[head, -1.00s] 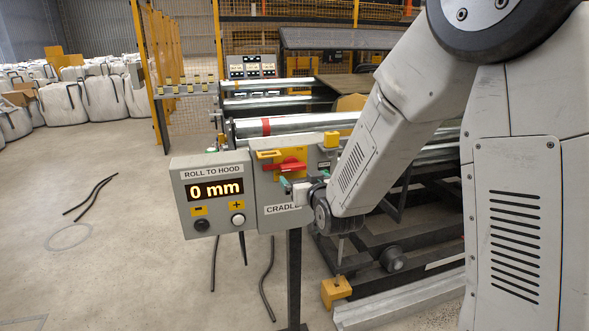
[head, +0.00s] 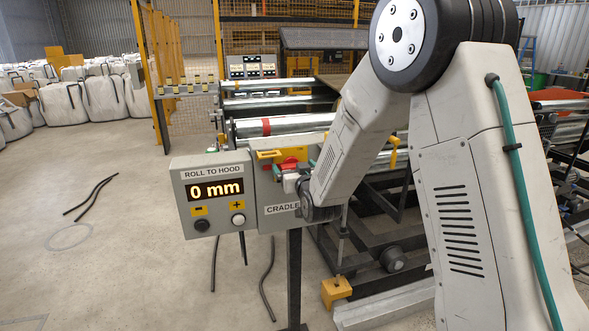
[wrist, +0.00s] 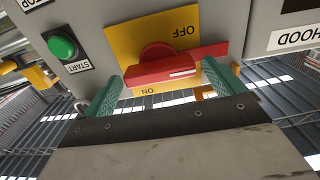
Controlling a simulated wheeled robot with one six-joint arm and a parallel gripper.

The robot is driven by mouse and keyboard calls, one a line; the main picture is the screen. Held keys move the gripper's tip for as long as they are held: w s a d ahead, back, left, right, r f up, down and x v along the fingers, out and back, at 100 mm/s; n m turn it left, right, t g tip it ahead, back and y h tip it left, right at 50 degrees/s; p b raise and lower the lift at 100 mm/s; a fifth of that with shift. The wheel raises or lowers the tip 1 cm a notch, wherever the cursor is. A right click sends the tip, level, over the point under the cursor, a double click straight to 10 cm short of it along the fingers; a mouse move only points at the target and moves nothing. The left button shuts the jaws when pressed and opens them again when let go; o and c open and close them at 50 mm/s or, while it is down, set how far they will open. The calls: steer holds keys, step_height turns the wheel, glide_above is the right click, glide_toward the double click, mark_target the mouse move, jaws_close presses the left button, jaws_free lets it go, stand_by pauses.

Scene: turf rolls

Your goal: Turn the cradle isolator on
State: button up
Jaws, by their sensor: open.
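The cradle isolator is a red rotary handle (wrist: 160,72) on a yellow plate (wrist: 125,42) on the grey panel. In the wrist view the panel appears upside down, with OFF above the handle and ON below it. The handle lies roughly crosswise between the two words, with a white mark near its right end. My gripper (wrist: 162,73) is open, its green fingers on either side of the handle's front part. I cannot tell whether they touch it. In the head view my arm partly covers the red handle (head: 290,156) and my gripper (head: 294,168).
A green START button (wrist: 62,46) sits left of the plate in the wrist view. The ROLL TO HOOD display box (head: 215,190) reads 0 mm, left of my gripper in the head view. Rollers (head: 285,124) stand behind the panel. Open floor lies to the left.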

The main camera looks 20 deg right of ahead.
steer(key=c, duration=1)
steer(key=shift+m, duration=0.3)
steer(key=m, duration=1.7)
steer(key=shift+d+f, duration=0.3)
steer(key=shift+d, duration=0.05)
steer(key=shift+m, duration=0.3)
steer(key=o, duration=1)
